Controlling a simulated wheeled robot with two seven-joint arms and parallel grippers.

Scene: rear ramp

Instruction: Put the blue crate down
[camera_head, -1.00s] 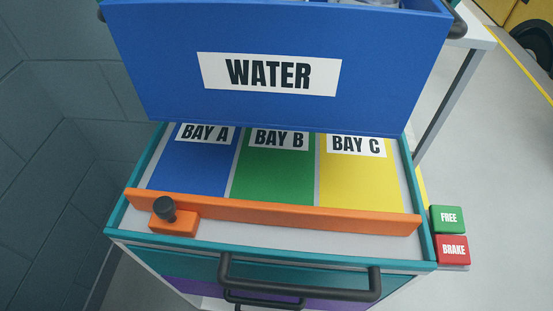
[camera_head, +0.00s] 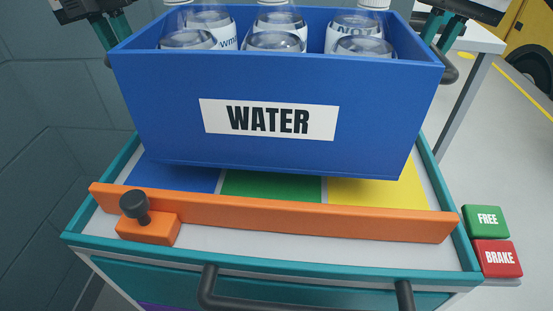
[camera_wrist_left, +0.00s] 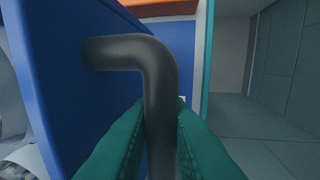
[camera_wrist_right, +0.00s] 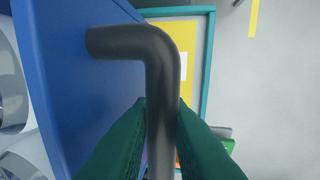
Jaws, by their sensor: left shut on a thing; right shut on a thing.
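The blue crate (camera_head: 270,85) with a WATER label is held above the cart top and carries several clear bottles (camera_head: 275,30). My left gripper (camera_wrist_left: 160,125) is shut on the crate's dark side handle (camera_wrist_left: 155,70). My right gripper (camera_wrist_right: 162,120) is shut on the other side handle (camera_wrist_right: 158,60).
An orange bar (camera_head: 300,218) runs across the cart's front, with a dark-knobbed orange block (camera_head: 147,220) at its left. FREE (camera_head: 487,220) and BRAKE (camera_head: 497,258) buttons sit at the right. A wall (camera_head: 45,130) stands close on the left; a white table (camera_head: 480,40) is behind right.

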